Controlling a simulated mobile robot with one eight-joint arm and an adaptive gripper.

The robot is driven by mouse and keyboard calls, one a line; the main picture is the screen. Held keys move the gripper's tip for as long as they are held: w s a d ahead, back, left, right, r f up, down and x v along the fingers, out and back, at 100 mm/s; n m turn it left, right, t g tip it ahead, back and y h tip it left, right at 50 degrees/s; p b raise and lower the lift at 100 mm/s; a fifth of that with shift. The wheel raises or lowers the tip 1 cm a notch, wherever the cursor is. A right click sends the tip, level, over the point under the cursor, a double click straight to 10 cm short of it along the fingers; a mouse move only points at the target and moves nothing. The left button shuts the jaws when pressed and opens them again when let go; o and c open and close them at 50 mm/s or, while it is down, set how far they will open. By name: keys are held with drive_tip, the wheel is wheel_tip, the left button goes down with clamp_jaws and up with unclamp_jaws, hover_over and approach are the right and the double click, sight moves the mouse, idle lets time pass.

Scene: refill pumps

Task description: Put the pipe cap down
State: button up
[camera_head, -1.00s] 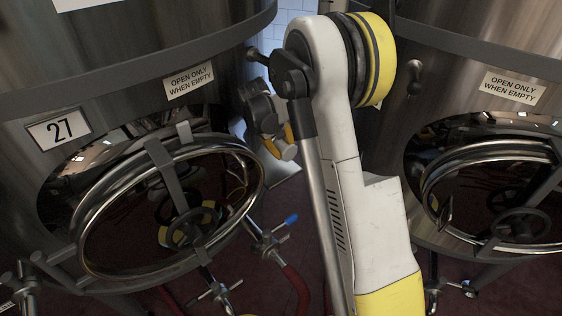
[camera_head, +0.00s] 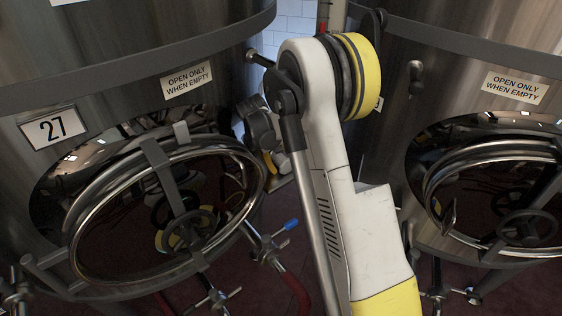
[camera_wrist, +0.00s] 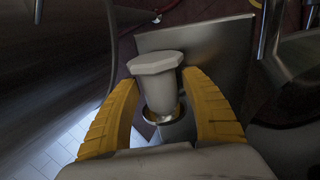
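The pipe cap (camera_wrist: 156,64) is a pale grey piece with a many-sided end and a brass-coloured ring on its narrower part. In the wrist view it sits between the two yellow fingers of my gripper (camera_wrist: 160,77), whose tips lie against its sides. My gripper appears shut on it. In the head view my gripper (camera_head: 276,161) is small, partly hidden behind my arm, between the two tanks. Whether the cap touches anything beneath it cannot be told.
A flat grey plate (camera_wrist: 218,43) lies beyond the cap in the wrist view. Tank 27 (camera_head: 110,95) stands at left and another tank (camera_head: 455,90) at right, both with round hatches. A blue-handled valve (camera_head: 291,225) and red hose (camera_head: 294,288) are below my gripper. White tiles (camera_wrist: 60,155) show at lower left.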

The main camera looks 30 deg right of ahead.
drive_tip(key=shift+r, duration=0.1)
drive_tip(key=p+v, duration=0.4)
drive_tip(key=v, duration=0.8)
